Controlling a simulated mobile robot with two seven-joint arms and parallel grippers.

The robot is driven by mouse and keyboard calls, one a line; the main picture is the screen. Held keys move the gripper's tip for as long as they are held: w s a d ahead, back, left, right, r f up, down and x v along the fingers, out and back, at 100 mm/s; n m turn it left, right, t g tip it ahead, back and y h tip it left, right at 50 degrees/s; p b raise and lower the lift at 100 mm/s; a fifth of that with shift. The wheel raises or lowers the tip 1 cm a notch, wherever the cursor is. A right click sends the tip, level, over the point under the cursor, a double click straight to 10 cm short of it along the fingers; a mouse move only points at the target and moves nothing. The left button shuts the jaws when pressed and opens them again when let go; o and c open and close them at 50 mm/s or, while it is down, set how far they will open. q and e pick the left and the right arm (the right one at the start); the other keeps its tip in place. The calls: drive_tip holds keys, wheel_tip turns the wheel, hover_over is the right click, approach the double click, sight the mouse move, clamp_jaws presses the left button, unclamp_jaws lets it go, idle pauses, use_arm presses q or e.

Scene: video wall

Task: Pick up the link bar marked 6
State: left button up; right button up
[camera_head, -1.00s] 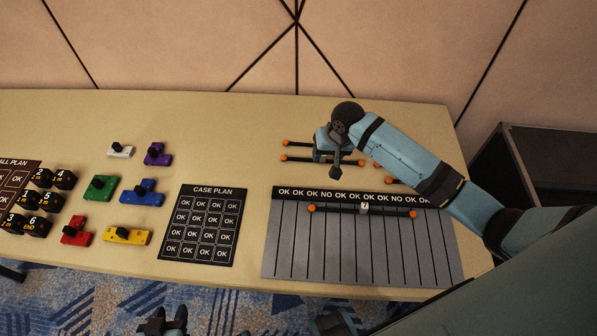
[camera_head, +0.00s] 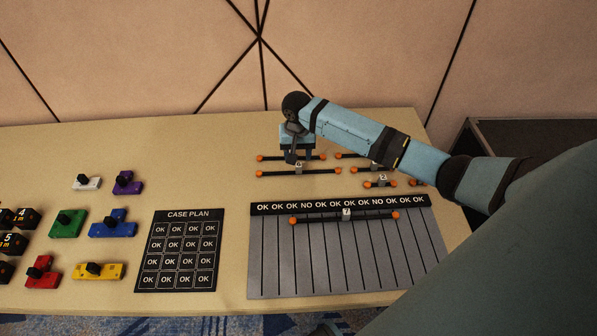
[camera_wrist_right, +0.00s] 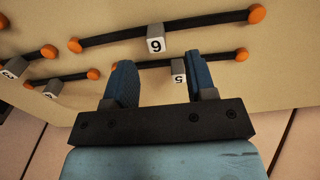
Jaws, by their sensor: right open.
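The link bar marked 6 (camera_head: 274,172) lies on the table, a black rod with orange ends and a small white label. In the right wrist view this bar (camera_wrist_right: 205,23) lies beyond my fingertips, its label upside down. My right gripper (camera_head: 298,157) points down over the pair of bars at the back. In the right wrist view the gripper (camera_wrist_right: 160,62) is open and empty. The bar marked 5 (camera_wrist_right: 150,64) runs behind its fingers, label between them; whether they touch it I cannot tell. My left gripper is out of view.
More bars lie to the right, one marked 2 (camera_head: 380,183). A bar marked 7 (camera_head: 325,219) lies across the grey slotted board (camera_head: 262,270). The CASE PLAN card (camera_head: 180,215) and coloured blocks are left. A black case (camera_head: 545,135) stands right of the table.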

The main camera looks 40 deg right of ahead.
sight(299, 164)
drive_tip(key=f, duration=0.5)
drive_tip(key=shift+s+f, duration=0.1)
drive_tip(key=shift+s, duration=0.15)
drive_tip(key=shift+c, duration=0.2)
clamp_jaws()
